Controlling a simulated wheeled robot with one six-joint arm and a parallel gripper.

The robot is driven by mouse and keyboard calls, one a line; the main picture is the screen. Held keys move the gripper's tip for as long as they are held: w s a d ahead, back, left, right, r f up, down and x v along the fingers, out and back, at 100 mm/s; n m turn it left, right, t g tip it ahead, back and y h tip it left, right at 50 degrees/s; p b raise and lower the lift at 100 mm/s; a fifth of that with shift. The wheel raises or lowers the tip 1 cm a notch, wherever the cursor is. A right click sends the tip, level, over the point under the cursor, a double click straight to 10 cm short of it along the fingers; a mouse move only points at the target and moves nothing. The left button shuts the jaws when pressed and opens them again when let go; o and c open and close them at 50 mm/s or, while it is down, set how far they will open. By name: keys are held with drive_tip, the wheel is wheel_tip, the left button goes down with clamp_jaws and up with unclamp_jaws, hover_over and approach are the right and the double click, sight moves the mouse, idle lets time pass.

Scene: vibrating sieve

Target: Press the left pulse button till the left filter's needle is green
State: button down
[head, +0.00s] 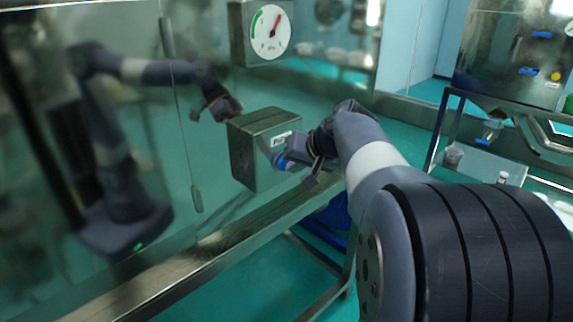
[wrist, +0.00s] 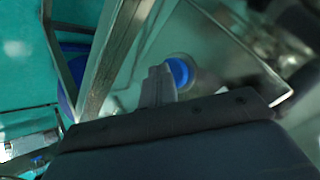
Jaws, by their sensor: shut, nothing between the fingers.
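A steel button box (head: 250,155) with a small white label is fixed to the shiny machine wall. Its blue button (head: 282,162) is partly covered by my gripper (head: 297,160). In the wrist view the blue button (wrist: 180,72) shows just right of my shut, empty fingertips (wrist: 158,80). The tips are at or very near the button; I cannot tell whether they touch it. Above is a round white gauge (head: 266,40) with a green arc on its left side. Its red needle (head: 276,23) points up and right, outside the green arc.
A mirror-like machine panel (head: 150,60) fills the left and reflects my arm. A steel frame rail (head: 230,235) runs below the box. At the right stand a steel bench (head: 480,165) with small containers and another panel with blue handles (head: 528,72).

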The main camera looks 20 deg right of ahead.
drive_tip(key=shift+w+a, duration=0.1)
drive_tip(key=shift+w, duration=0.15)
drive_tip(key=shift+s, duration=0.15)
idle(0.4)
drive_tip(key=shift+s+d+b, duration=0.3)
drive_tip(key=shift+s+b, duration=0.05)
drive_tip(key=shift+s, duration=0.4)
drive_tip(key=s, duration=0.1)
drive_tip(key=s+d+b, duration=0.1)
drive_tip(key=s, duration=0.2)
drive_tip(key=shift+s+d, duration=0.3)
drive_tip(key=shift+d, duration=0.1)
idle(0.4)
